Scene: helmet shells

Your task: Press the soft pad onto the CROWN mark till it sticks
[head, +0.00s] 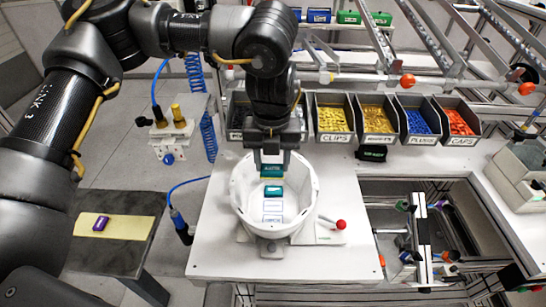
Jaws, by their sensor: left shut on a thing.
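The white helmet shell (304,208) sits open side up on a stand on the white table. My left gripper (272,163) points down over its back part and is shut on a teal pad (271,171) with small lettering. Just in front of it, a second teal piece (273,191) lies inside the shell. Pale outlined marks (272,206) run toward the near side of the shell; their words are too small to read, so I cannot tell which is CROWN. I cannot tell whether the held pad touches the shell. My right gripper is out of view.
A purple pad (101,223) lies on a yellow strip (128,227) on a dark side table at left. A red-knobbed lever (341,225) stands right of the shell. Bins of clips (333,119) and caps (460,123) line the back. The table front (330,262) is clear.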

